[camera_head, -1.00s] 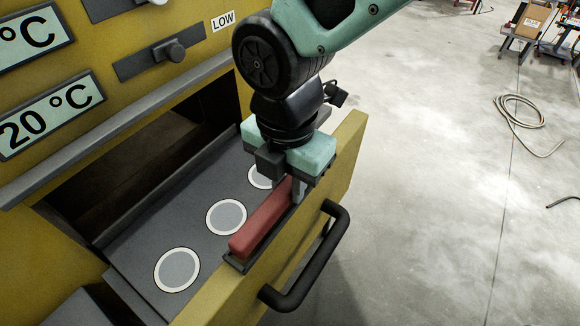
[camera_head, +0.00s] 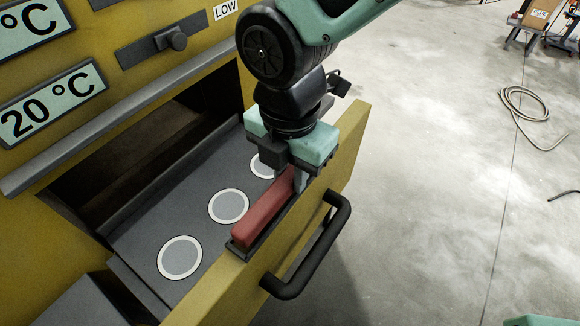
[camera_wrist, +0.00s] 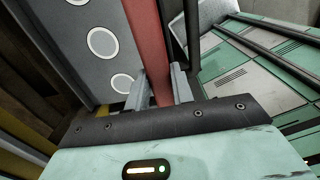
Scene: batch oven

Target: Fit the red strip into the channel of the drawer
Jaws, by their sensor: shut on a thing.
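The red strip (camera_head: 264,212) lies lengthwise along the inner side of the drawer front in the head view. A dark channel (camera_head: 236,250) shows at its near end, under and beside the strip. Whether the strip is fully seated in it, I cannot tell. The drawer (camera_head: 345,150) is pulled out, with a yellow front and a grey floor. My gripper (camera_head: 298,182) is shut on the strip's far part from above. In the wrist view the strip (camera_wrist: 150,45) runs between the two fingers (camera_wrist: 163,85). The part of the strip under my gripper is hidden in the head view.
A black bar handle (camera_head: 318,250) sticks out from the drawer front. White-ringed grey discs (camera_head: 228,206) mark the drawer floor. The yellow oven body with its dark opening (camera_head: 150,150) stands at the left. Open concrete floor with a coiled hose (camera_head: 525,105) lies to the right.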

